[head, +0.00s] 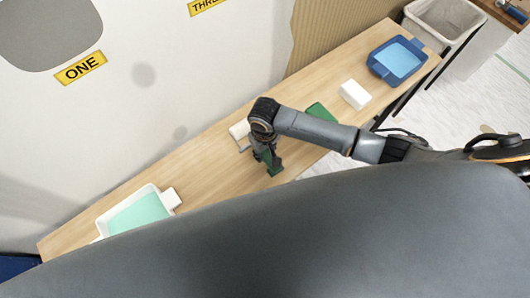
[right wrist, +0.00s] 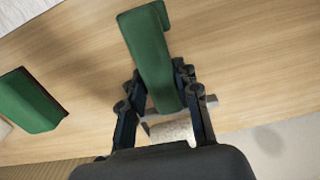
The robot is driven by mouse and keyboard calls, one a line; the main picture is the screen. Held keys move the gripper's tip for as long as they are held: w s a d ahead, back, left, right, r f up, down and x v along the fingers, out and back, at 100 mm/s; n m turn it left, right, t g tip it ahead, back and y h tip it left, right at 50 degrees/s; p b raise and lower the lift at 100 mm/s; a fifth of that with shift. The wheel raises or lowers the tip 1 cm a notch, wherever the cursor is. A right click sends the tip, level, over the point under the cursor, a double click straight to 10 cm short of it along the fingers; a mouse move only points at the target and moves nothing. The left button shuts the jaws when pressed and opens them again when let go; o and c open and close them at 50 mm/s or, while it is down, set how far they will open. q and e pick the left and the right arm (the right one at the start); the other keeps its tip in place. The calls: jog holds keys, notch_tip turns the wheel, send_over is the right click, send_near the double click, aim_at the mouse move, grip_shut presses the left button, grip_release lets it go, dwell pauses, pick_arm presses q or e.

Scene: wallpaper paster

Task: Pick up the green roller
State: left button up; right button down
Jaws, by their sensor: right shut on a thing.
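My right gripper (head: 267,156) is over the wooden table, pointing down, and is shut on the green handle of the roller (head: 275,168). In the right wrist view, the green roller's handle (right wrist: 148,45) passes between the fingers of the gripper (right wrist: 160,80). Its pale roller head (right wrist: 172,130) shows below, partly hidden by my gripper; in the head view it lies just left of the gripper. I cannot tell whether the roller is clear of the table. My left gripper is in no view.
The long wooden table (head: 215,170) stands against a wall. A separate green block (head: 320,112) and a white block (head: 354,95) lie to the right. A blue tray (head: 376,69) is at the right end, a white tray (head: 172,198) at the left. A bin (head: 412,28) stands beyond.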

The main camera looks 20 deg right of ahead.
aim_at(267, 161)
jog(key=s+a+r+p, duration=0.1)
jog(key=s+a+r, duration=0.1)
jog(key=s+r, duration=0.9)
jog(key=s, duration=0.2)
jog(key=shift+s+a, duration=0.3)
jog(key=shift+s, duration=0.1)
jog(key=c, duration=1.5)
grip_release()
grip_shut()
